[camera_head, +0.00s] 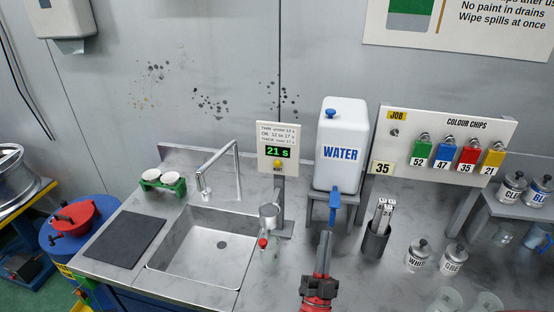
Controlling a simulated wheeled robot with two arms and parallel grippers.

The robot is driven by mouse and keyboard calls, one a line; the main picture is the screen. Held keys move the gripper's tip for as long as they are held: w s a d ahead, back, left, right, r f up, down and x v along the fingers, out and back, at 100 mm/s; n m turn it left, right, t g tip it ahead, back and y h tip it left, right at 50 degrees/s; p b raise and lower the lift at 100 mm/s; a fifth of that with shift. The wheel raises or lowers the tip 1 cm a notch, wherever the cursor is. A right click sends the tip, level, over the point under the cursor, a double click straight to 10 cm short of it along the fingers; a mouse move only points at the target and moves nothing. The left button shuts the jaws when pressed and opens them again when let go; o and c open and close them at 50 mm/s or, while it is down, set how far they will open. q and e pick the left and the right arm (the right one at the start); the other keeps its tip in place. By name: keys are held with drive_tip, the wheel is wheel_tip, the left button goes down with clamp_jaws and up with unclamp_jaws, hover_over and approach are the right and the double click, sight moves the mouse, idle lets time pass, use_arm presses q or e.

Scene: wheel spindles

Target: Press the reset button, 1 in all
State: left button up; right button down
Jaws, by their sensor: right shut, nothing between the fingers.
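The timer box (278,138) stands on a post behind the sink and its green display reads 21 s. The reset button (277,163) is a small yellow knob on the lower front of this box, above a small label. My right gripper (325,236) comes in from the bottom centre, red and dark, with its fingers shut and empty. It points up and away, below and to the right of the button in the picture, clearly apart from it. My left gripper is not in view.
The water tank (342,145) with its blue tap (334,205) stands right of the timer. A metal cup (270,216) is held in front of the timer post. The sink (205,245) and faucet (222,170) lie left. A dark holder (376,240) stands right of my gripper.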

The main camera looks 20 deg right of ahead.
drive_tip(key=w+d+f+m+g+y+p, duration=0.1)
drive_tip(key=w+d+f+g+y, duration=0.15)
drive_tip(key=w, duration=0.25)
drive_tip(key=n+y+p, duration=0.2)
drive_tip(key=y+p, duration=0.2)
drive_tip(key=y, duration=0.7)
approach(277, 164)
wheel_tip(277, 164, down, 4)
drive_tip(key=s, duration=0.1)
drive_tip(key=a+r+n+y, duration=0.2)
drive_tip(key=a+r+y, duration=0.3)
drive_tip(key=shift+s+a+p, duration=0.3)
drive_tip(key=shift+p, duration=0.15)
drive_tip(key=shift+r+t, duration=0.1)
drive_tip(key=shift+t, duration=0.15)
drive_tip(key=shift+w+d, duration=0.35)
drive_tip(key=shift+w, duration=0.05)
drive_tip(key=shift+w+d+b, duration=0.3)
drive_tip(key=shift+w+d, duration=0.4)
drive_tip(key=shift+w, duration=0.4)
drive_tip(key=shift+w+d+b, duration=0.25)
drive_tip(key=shift+w+d, duration=0.45)
drive_tip(key=shift+w, duration=0.35)
drive_tip(key=shift+w+d+b, duration=0.3)
drive_tip(key=shift+w+d, duration=0.45)
drive_tip(key=shift+w, duration=0.35)
